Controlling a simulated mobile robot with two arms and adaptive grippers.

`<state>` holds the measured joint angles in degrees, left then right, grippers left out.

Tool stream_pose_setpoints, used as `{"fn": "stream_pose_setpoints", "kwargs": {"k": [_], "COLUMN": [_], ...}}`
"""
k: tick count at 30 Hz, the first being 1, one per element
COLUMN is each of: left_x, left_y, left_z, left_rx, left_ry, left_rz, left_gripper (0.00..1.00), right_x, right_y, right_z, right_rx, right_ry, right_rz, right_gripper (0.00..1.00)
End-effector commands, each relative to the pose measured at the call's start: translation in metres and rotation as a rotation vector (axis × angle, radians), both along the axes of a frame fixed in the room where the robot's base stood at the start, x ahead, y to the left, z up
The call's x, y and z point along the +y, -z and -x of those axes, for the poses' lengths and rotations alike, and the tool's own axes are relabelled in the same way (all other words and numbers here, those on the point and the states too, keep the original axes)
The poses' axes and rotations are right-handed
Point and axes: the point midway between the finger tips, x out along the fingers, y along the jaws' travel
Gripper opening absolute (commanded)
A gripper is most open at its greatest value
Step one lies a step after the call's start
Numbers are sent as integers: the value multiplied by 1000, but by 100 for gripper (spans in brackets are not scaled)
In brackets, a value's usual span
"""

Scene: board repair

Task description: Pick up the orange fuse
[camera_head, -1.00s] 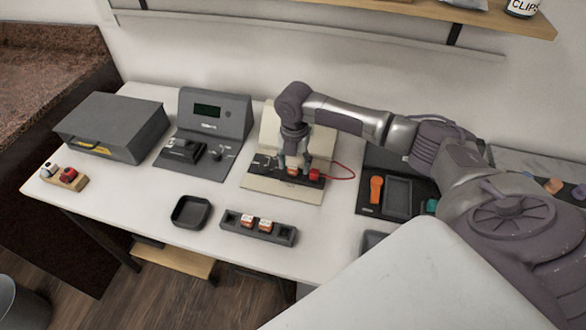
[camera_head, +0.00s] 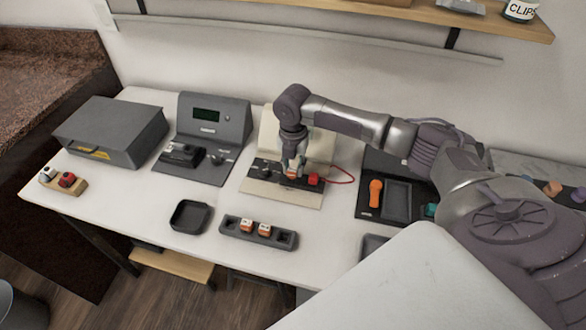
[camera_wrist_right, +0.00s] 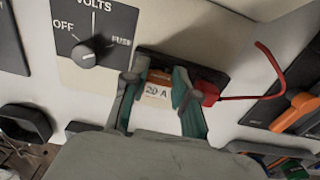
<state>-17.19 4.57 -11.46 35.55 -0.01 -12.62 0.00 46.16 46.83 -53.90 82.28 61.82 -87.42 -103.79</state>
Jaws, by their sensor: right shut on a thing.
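The orange fuse (camera_wrist_right: 158,91), marked "20 A", sits between the two fingers of my right gripper (camera_wrist_right: 155,99) in the right wrist view. In the head view the fuse (camera_head: 292,174) is a small orange spot at the black holder on the beige test board (camera_head: 282,198). My right gripper (camera_head: 294,165) comes down on it from above and is shut on it. I cannot tell whether the fuse is still seated in the holder. My left gripper is out of view.
A red plug (camera_head: 314,179) with a red wire is just right of the fuse. A dark rack (camera_head: 286,239) with two orange-and-white fuses stands in front, beside an empty black tray (camera_head: 189,216). A grey meter (camera_head: 216,120) stands to the left.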

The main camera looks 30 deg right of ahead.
Motion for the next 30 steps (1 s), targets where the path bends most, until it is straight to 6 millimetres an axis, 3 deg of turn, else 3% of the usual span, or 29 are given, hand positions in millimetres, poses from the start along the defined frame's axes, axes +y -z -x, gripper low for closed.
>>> {"fn": "stream_pose_setpoints", "kwargs": {"k": [7,18,24,30], "left_x": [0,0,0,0], "left_y": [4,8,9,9], "left_z": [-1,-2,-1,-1], "left_rx": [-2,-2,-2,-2], "left_ry": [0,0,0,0], "left_rz": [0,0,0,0], "left_gripper": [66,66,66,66], "right_x": [-1,-40,-50,-52], "right_y": [-37,-83,-98,-103], "right_z": [0,76,97,104], "right_rx": [-6,-1,-1,-1], "right_ry": [0,2,2,1], "right_rz": [0,3,1,-1], "right_gripper": [4,4,4,4]}}
